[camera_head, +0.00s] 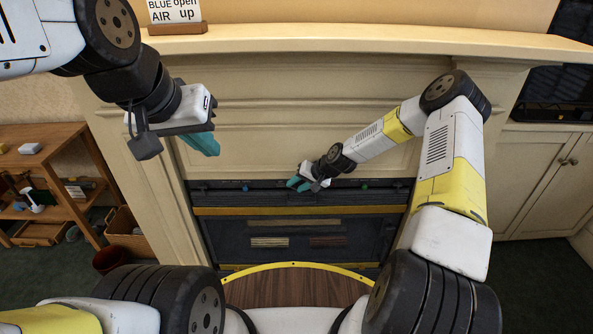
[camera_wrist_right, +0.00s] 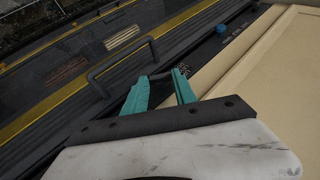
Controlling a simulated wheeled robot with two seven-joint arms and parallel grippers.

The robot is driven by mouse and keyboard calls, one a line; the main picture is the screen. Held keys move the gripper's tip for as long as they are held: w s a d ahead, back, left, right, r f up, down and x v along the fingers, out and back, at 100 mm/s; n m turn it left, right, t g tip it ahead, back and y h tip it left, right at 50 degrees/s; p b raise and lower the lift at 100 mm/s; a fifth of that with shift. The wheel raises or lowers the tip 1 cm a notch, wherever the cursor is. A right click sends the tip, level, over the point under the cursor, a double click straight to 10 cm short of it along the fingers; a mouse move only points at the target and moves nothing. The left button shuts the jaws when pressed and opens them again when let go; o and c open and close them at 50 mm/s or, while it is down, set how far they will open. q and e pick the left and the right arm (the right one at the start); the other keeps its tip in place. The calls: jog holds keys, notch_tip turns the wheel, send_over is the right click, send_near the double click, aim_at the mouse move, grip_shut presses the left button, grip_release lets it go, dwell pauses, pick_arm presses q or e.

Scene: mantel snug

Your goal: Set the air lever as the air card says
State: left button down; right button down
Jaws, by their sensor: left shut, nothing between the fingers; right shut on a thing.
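The air card (camera_head: 175,12) stands on the mantel at the top left. A blue knob (camera_head: 245,188) sits on the dark strip atop the stove front and shows in the right wrist view (camera_wrist_right: 222,28). My right gripper (camera_head: 298,184) is at that strip, right of the blue knob and apart from it. Its teal fingers (camera_wrist_right: 163,88) are shut on a thin dark piece, mostly hidden; I cannot tell what it is. My left gripper (camera_head: 210,146) is shut and empty before the mantel panel.
A green knob (camera_head: 364,187) sits further right on the strip. The dark stove front (camera_head: 300,225) has yellow bands; a dark loop handle (camera_wrist_right: 120,62) stands out from it. A wooden shelf (camera_head: 45,140) is at left, a cream cabinet (camera_head: 535,180) at right.

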jog(key=c, duration=1)
grip_release()
jog(key=shift+a, duration=0.1)
